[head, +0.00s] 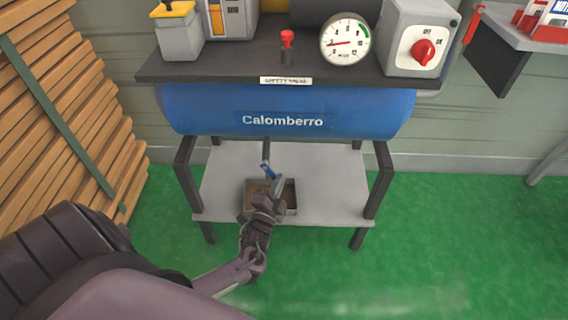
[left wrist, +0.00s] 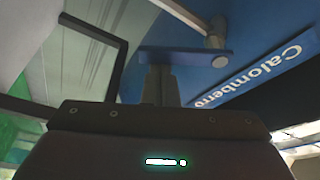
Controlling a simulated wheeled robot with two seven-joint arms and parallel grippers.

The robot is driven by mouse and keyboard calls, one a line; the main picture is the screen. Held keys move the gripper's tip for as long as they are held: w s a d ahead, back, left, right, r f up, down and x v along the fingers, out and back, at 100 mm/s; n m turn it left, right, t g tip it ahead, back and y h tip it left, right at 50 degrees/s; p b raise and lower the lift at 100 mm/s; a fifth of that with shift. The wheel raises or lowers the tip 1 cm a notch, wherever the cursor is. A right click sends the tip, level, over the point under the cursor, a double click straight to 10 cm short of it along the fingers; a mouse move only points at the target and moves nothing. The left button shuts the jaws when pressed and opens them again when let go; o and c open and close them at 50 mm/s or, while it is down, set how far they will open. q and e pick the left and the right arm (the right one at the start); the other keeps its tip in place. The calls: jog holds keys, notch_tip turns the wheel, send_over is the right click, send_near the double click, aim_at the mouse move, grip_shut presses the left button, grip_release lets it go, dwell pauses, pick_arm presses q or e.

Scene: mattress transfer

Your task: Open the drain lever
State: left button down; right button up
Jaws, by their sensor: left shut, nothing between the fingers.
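The blue drain lever (head: 267,171) hangs on a grey drain pipe (head: 266,150) under the blue tank (head: 380,112) marked "Calomberro". In the left wrist view the lever (left wrist: 209,58) is a flat blue bar running across, just beyond the fingertips, with the grey pipe (left wrist: 186,12) above it. My left gripper (head: 280,183) is shut and empty, close beside the lever at its lower right. In the left wrist view its fingers (left wrist: 160,72) overlap the lever's left part; I cannot tell whether they touch it. My right gripper is not in view.
A shallow tray (head: 291,204) sits on the grey lower shelf (head: 335,190), below the lever. Black frame legs (head: 380,185) stand on both sides. The bench top above carries a gauge (head: 345,42) and a red-knob switch box (head: 424,51). Stacked planks (head: 60,110) stand at left.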

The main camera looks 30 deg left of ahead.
pick_arm(q)
jog(key=shift+s+a+f+m+g+h+p, duration=0.15)
jog(key=shift+s+a+f+m+g+p, duration=0.2)
jog(key=shift+m+p, duration=0.3)
jog(key=shift+s+a+f+m+g+h+p, duration=0.15)
jog(key=shift+a+m+p, duration=0.3)
jog(key=shift+m, duration=0.45)
jog(key=shift+s+a+f+m+g+h+p, duration=0.1)
jog(key=shift+s+a+f+m+h+p, duration=0.2)
jog(key=shift+m+p, duration=0.35)
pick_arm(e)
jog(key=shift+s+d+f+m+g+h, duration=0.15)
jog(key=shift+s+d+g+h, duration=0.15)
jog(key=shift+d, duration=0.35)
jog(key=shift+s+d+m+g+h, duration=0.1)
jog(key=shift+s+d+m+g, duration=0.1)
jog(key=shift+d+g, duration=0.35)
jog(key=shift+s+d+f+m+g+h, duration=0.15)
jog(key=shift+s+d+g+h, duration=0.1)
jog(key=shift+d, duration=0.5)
pick_arm(q)
jog(key=shift+w, duration=0.1)
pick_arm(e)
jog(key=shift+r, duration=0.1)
pick_arm(q)
jog(key=shift+w, duration=0.1)
